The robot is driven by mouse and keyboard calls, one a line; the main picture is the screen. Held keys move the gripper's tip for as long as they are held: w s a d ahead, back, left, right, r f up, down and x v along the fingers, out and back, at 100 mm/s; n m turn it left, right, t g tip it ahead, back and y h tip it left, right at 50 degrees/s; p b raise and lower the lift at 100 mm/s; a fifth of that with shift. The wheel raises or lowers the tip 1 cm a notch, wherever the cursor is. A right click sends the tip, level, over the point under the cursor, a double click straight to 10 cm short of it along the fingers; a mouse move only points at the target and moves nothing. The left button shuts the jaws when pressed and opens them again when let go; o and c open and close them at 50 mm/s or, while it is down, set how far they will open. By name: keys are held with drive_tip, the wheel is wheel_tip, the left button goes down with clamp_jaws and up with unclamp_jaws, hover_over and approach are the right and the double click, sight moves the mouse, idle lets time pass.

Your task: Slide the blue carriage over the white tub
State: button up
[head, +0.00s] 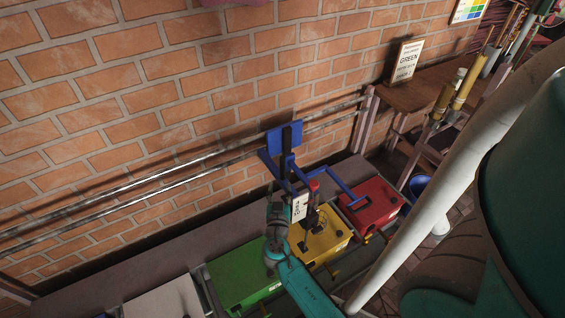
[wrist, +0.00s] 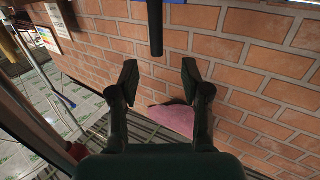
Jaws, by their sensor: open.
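The blue carriage (head: 284,136) sits on two metal rails along the brick wall, with a black upright bar on it and a blue arm reaching right. It stands by the yellow tub (head: 325,240) and the red tub (head: 370,204). The white tub (head: 165,300) is at the lower left, partly cut off by the frame's bottom edge. My gripper (wrist: 160,76) is open, its two fingers apart and nothing between them. A black rod (wrist: 155,28) shows above and between the fingertips in the wrist view. In the head view my wrist is just below the carriage; the fingers are hard to make out.
A green tub (head: 243,270) stands between the white and yellow tubs. The rails (head: 130,195) run free to the left of the carriage. A pink thing (wrist: 172,121) shows in the wrist view.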

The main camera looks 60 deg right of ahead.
sight(282, 164)
drive_tip(key=shift+h, duration=0.3)
drive_tip(key=x, duration=1.2)
drive_tip(key=shift+s+d+r, duration=0.1)
drive_tip(key=shift+s+r, duration=0.1)
drive_tip(key=shift+r, duration=0.1)
clamp_jaws()
